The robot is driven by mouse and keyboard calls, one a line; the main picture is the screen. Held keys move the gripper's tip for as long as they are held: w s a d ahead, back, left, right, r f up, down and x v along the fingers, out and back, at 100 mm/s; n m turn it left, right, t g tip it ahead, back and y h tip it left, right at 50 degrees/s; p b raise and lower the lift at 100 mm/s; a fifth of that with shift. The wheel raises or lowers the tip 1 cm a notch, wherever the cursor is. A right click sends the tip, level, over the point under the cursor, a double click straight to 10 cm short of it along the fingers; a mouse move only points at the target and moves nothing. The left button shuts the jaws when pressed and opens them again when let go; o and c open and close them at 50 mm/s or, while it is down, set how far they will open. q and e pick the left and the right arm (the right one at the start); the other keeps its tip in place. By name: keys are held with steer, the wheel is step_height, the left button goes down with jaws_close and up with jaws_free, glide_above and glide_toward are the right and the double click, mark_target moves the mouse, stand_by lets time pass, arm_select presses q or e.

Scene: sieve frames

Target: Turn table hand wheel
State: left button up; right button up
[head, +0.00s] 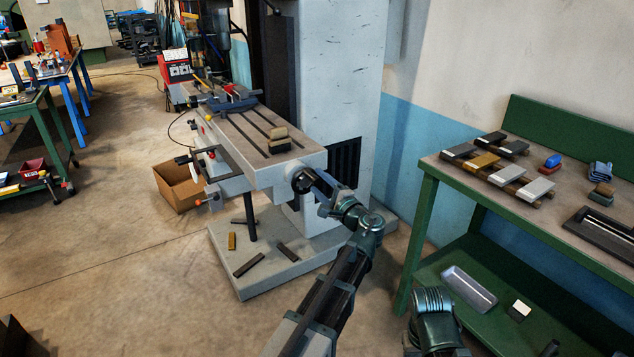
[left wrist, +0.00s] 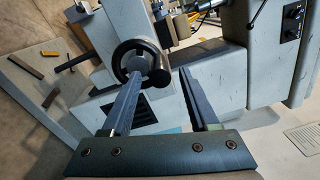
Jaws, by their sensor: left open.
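The hand wheel (head: 298,180) is a dark round wheel on the near end of the grey machine table (head: 235,125). In the left wrist view the hand wheel (left wrist: 127,52) shows as a dark ring with a thick dark knob (left wrist: 156,74) pointing toward me. My left gripper (head: 312,181) is right at the wheel and partly hides it in the head view. Its jaws (left wrist: 160,75) are open, with the knob between the two long fingers. The left finger overlaps the wheel's lower rim; I cannot tell whether it touches. My right gripper is not in view.
The machine stands on a grey base plate (head: 300,262) with several loose bars. A cardboard box (head: 178,187) is on the floor to its left. A green bench (head: 424,215) with blocks and trays stands at the right.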

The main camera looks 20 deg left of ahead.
arm_select(q)
steer(key=v, duration=1.2)
steer(key=s+a+f+n+g+h, duration=0.3)
steer(key=s+a+f+n+g, duration=0.15)
steer(key=f, duration=0.45)
steer(key=s+d+f+n+g+h, duration=0.3)
steer(key=s+f+n+g+h, duration=0.2)
steer(key=s+f+h, duration=0.6)
steer(key=s+d+f+m+g, duration=0.1)
steer(key=s+d+m, duration=0.1)
steer(key=s+d, duration=0.35)
steer(key=s+d+f+m+g, duration=0.1)
steer(key=s+d+f, duration=0.1)
steer(key=d, duration=0.7)
step_height(320, 180, up, 19)
steer(key=p, duration=1.8)
steer(key=shift+w+y, duration=0.2)
steer(key=shift+y, duration=0.1)
